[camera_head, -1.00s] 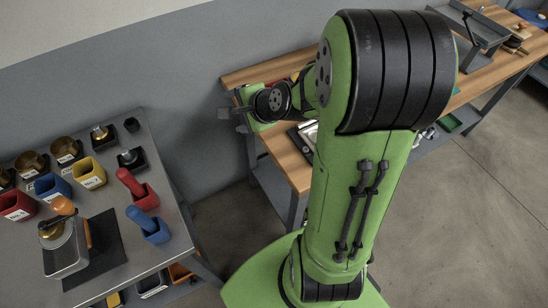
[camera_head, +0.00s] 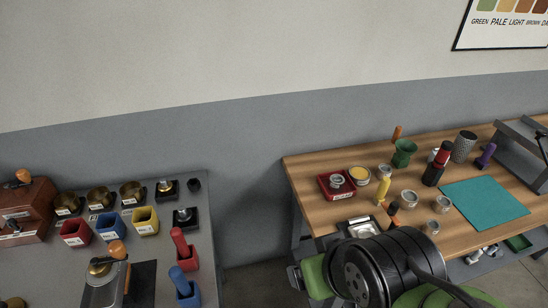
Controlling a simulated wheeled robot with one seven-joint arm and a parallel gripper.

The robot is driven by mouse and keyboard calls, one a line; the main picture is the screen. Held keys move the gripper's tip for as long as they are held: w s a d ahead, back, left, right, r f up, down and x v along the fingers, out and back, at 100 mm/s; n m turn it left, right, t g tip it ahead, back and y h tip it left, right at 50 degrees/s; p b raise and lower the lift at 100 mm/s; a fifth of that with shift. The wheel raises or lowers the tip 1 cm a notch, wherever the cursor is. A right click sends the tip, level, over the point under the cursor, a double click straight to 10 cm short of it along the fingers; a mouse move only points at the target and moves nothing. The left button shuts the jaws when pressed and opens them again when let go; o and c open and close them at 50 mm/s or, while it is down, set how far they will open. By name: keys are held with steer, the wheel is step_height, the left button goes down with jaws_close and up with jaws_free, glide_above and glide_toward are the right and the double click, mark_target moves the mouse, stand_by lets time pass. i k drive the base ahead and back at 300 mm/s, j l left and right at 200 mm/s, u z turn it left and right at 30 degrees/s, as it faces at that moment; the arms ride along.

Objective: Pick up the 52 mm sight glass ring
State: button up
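Several small round metal-rimmed pieces stand on the wooden bench: one in a red tray (camera_head: 337,181), one with a yellow top (camera_head: 359,174), and silvery ones (camera_head: 408,198) (camera_head: 442,204) towards the front. I cannot tell which, if any, is the 52 mm sight glass ring; no size marking is readable. My gripper (camera_head: 294,277) seems to show as a small dark end left of my green wrist, low in the view and in front of the bench's left end. Its fingers are too small to read. My black and green arm hides part of the bench's front.
A teal mat (camera_head: 485,203) lies on the bench, with a green cup (camera_head: 403,153), a red-black bottle (camera_head: 437,165) and a grey stand (camera_head: 524,150) around it. A grey table (camera_head: 216,245) with coloured bins stands left, across a gap.

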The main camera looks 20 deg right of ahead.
mark_target(442, 204)
steer(key=z, duration=1.95)
steer(key=i+l+u, duration=0.15)
steer(key=u, duration=0.25)
steer(key=i+l+u, duration=0.1)
steer(key=l+u, duration=0.15)
steer(key=u, duration=0.15)
steer(key=l+u, duration=0.25)
steer(key=u, duration=0.2)
steer(key=l+u, duration=0.6)
steer(key=u, duration=0.2)
steer(key=i+l, duration=0.05)
